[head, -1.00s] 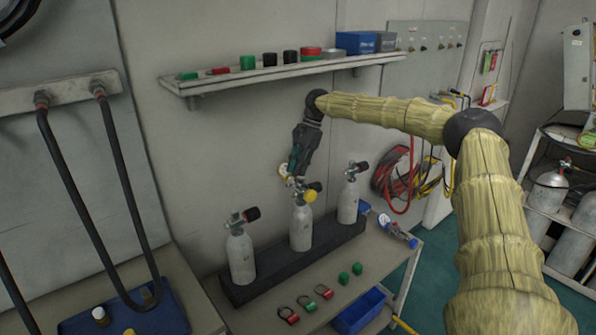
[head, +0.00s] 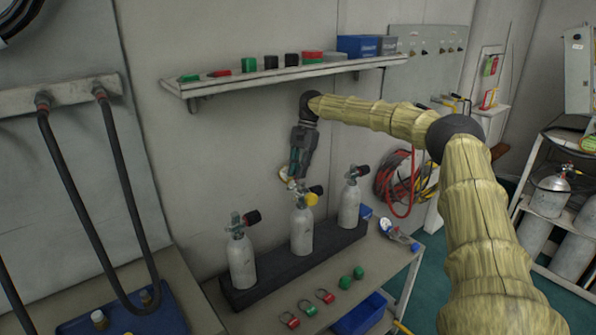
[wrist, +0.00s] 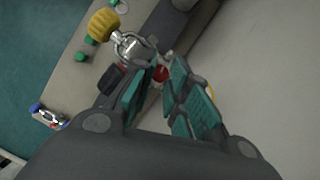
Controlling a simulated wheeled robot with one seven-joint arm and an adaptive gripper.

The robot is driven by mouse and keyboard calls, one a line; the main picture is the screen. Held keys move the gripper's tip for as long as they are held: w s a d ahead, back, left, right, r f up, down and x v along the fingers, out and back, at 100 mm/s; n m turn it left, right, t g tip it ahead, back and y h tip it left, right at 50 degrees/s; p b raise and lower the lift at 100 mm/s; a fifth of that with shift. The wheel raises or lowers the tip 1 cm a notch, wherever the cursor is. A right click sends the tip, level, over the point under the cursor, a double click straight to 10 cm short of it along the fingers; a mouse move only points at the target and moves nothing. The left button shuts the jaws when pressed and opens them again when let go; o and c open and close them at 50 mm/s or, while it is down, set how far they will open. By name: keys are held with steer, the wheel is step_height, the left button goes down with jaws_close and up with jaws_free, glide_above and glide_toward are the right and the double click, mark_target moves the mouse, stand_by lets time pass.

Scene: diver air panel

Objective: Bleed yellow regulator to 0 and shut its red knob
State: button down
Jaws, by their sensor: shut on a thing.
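The middle grey cylinder (head: 302,232) stands upright in a black rack. Its regulator has a yellow knob (head: 312,198), which also shows at upper left in the wrist view (wrist: 103,25) beside a metal valve body (wrist: 133,46). A yellow-rimmed gauge (head: 285,174) sits behind my fingers; only a sliver of its rim shows in the wrist view. My gripper (head: 296,178) points down at this regulator from above. In the wrist view a small red knob (wrist: 160,73) lies between its teal pads, and it is shut on this knob. The contact is partly hidden by the pads. The gauge reading is illegible.
A wall shelf (head: 280,76) hangs above.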

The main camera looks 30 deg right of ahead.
steer(key=c, duration=1.3)
jaws_free()
steer(key=shift+c, duration=0.2)
steer(key=v, duration=0.7)
steer(key=shift+r, duration=0.15)
steer(key=shift+w+d, duration=0.1)
